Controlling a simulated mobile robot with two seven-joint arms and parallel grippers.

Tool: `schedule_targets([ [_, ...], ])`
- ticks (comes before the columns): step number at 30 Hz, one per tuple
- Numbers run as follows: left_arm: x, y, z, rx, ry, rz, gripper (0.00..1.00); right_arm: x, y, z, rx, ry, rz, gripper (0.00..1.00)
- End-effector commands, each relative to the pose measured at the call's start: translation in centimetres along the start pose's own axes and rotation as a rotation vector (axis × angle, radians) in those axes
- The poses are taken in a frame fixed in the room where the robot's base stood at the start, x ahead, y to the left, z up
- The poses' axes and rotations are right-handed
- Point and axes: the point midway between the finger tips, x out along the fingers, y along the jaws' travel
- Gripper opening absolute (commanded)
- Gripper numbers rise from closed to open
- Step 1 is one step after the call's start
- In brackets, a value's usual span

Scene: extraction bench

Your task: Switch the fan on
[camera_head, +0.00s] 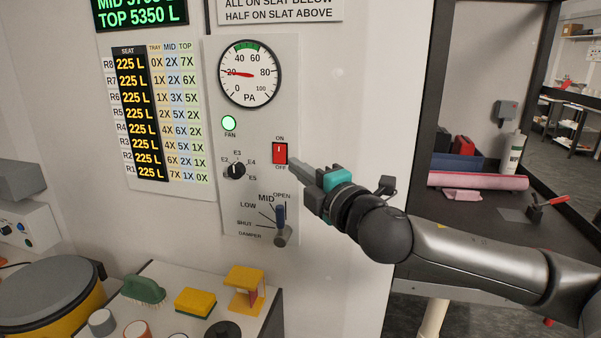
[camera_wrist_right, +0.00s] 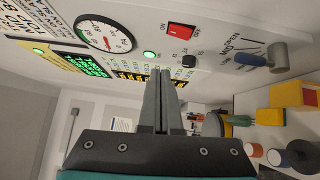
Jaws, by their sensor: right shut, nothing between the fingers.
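The red fan switch (camera_head: 280,153) sits on the white wall panel, with ON printed above it and OFF below. It also shows in the right wrist view (camera_wrist_right: 181,30). The round FAN lamp (camera_head: 229,123) glows green, and it glows in the wrist view (camera_wrist_right: 149,54) too. My right gripper (camera_head: 294,164) is shut and empty, its tips just right of the switch's lower end in the head view. In the wrist view its fingers (camera_wrist_right: 163,82) lie together; I cannot tell whether they touch the panel. My left gripper is not in view.
A pressure gauge (camera_head: 249,73) reads near 20. A bench at lower left holds a green brush (camera_head: 143,290), a yellow sponge (camera_head: 195,302) and a yellow-and-red block (camera_head: 245,290).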

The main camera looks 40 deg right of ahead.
Motion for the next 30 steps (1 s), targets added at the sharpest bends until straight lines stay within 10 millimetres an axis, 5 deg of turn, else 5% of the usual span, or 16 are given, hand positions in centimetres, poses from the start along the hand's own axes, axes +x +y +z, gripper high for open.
schedule_targets([
  [24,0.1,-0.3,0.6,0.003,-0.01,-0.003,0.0,-0.6,0.1,0.0,0.0,0.001,-0.001,0.0],
  [28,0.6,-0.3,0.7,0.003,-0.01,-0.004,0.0,-0.1,-2.1,1.2,0.033,-0.029,-0.031,0.0],
  [30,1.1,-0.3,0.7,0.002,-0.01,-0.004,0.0,0.4,-5.1,2.8,0.075,-0.068,-0.073,0.0],
])
